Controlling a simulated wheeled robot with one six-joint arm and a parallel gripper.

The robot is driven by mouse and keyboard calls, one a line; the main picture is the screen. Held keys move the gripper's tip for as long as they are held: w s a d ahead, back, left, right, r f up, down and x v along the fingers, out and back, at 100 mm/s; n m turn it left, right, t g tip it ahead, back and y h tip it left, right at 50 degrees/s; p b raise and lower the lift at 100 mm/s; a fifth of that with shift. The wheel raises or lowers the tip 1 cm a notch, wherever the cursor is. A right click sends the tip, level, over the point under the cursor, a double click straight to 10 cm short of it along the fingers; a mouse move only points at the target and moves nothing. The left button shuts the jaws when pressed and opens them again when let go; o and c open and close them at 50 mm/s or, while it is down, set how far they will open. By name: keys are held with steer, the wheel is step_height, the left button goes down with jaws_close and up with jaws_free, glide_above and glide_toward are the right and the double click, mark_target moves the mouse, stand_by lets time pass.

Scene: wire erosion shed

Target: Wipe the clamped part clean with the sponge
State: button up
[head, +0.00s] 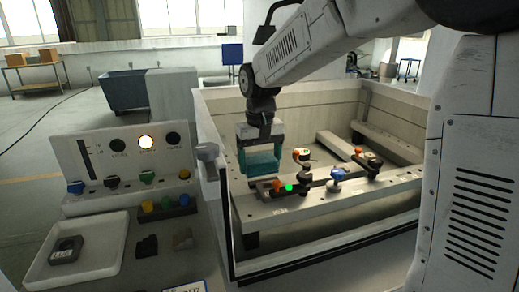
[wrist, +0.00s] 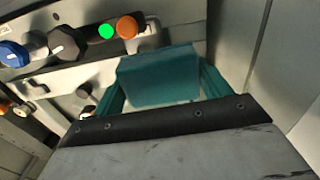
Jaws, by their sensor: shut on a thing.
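My gripper (head: 262,163) hangs over the left part of the open machine tank, its fingers pointing down. It is shut on a teal block, which I take to be the sponge (wrist: 158,76); the block sits between the teal fingers in the wrist view. Below and to the right in the head view is a pale rail (head: 310,202) with clamps. A dark bar by an orange knob (head: 277,185) and a bright green spot (head: 289,188) lies close to the block. I cannot tell which piece is the clamped part, or whether the block touches anything.
Other clamps with a blue knob (head: 337,174) and an orange knob (head: 302,153) stand up from the rail area. The tank wall (head: 208,190) rises at the left. A control panel (head: 125,160) and a white tray (head: 105,235) holding a dark object stand left of the tank.

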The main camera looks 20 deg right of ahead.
steer(key=shift+r, duration=1.7)
